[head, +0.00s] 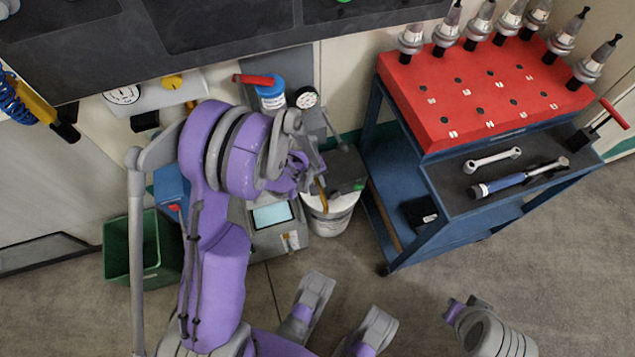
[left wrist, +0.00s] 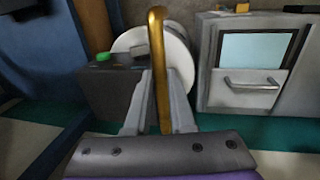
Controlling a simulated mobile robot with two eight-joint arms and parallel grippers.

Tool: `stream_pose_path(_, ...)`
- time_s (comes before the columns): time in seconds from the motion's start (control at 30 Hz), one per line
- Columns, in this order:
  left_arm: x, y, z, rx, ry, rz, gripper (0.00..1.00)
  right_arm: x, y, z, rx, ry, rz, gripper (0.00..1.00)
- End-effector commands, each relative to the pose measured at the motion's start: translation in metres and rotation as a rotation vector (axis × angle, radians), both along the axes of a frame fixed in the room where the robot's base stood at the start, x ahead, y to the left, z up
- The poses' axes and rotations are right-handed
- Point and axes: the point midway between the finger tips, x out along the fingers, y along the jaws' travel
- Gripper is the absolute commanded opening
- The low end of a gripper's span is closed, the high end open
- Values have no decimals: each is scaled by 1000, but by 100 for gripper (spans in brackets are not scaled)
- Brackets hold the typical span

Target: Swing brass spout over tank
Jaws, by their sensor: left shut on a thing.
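The brass spout (head: 322,195) is a thin gold tube beside the dark box with a green button. In the left wrist view the spout (left wrist: 158,70) stands upright between the fingers, its top bending over. My left gripper (head: 312,178) is shut on it; the fingers also show in the left wrist view (left wrist: 158,110). A round white bucket (head: 331,217) stands below the spout in the head view; its white round shape (left wrist: 182,58) is behind the spout in the wrist view. I cannot tell which vessel is the tank. My right gripper (head: 464,309) is low at the right, its fingers unclear.
A grey unit with a pale screen (head: 272,215) stands left of the bucket. The dark box (head: 345,168) is close to my left gripper. A blue cart (head: 415,235) with a red tool rack (head: 480,90) stands right. A green bin (head: 118,250) is at left.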

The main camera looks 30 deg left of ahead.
Motion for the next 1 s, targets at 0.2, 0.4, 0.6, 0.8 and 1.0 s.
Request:
stream_pose_path(0.2,0,0,0,0,0,0,0,0,0,0,0,0,0,0)
stream_pose_path(0.4,0,0,0,-1,-1,0,0,0,0,0,0,0,0,0)
stream_pose_path(0.6,0,0,0,-1,-1,0,0,0,0,0,0,0,0,0)
stream_pose_path(0.8,-5,5,0,-1,1,-52,0,0,0,-3,0,1,0,0)
stream_pose_path(1.0,-18,23,-1,1,0,-234,0,1,0,-8,0,2,0,0)
